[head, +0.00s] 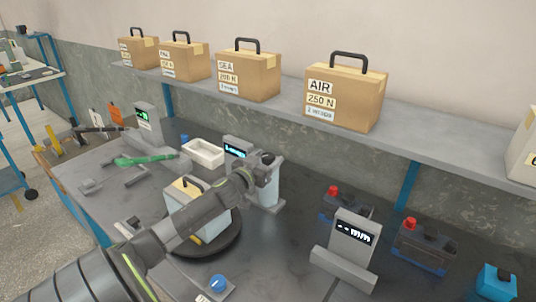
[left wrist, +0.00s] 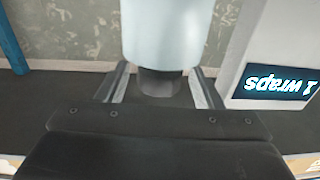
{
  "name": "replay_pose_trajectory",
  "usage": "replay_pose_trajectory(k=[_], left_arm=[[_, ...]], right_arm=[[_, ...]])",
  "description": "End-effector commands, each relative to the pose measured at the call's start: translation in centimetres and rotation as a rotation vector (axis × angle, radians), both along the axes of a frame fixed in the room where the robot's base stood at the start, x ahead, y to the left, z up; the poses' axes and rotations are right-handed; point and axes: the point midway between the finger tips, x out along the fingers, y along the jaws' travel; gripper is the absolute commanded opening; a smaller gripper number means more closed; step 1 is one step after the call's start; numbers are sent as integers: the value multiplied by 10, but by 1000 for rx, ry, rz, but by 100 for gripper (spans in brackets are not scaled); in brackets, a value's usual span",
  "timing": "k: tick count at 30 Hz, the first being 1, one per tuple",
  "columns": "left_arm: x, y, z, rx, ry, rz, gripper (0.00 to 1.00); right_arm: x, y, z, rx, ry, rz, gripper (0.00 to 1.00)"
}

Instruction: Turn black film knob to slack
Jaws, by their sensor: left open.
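The black film knob (left wrist: 160,83) sits at the end of a pale film roll (left wrist: 165,35) in the left wrist view. My left gripper (left wrist: 160,90) is open, with one finger on each side of the knob and gaps showing between. In the head view, the gripper (head: 266,166) is at the top of the upright film roll (head: 268,192), and the knob is mostly hidden there. A display reading "1 wraps" (left wrist: 281,86) appears upside down beside the roll. My right gripper is not in view.
A carton with a handle (head: 186,192) stands on a dark turntable (head: 228,248) under my left arm. A blue knob (head: 218,283) is near the front edge. A grey display unit (head: 352,245) stands right. Cartons (head: 345,92) line the grey shelf (head: 440,143) above.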

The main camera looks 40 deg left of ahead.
Motion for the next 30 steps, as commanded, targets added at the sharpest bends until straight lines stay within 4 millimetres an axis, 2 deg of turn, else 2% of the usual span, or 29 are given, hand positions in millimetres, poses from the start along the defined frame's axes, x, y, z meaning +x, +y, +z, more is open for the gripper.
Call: replay_pose_trajectory(k=[5,14,24,30], left_arm=[[8,0,0,-2,0,-1,60],[8,1,-1,-1,0,-1,59],[8,1,0,-1,0,-1,16],[8,0,-2,-1,-1,15,16]], right_arm=[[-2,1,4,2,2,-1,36],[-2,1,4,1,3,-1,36],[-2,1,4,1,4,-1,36],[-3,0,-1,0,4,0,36]])
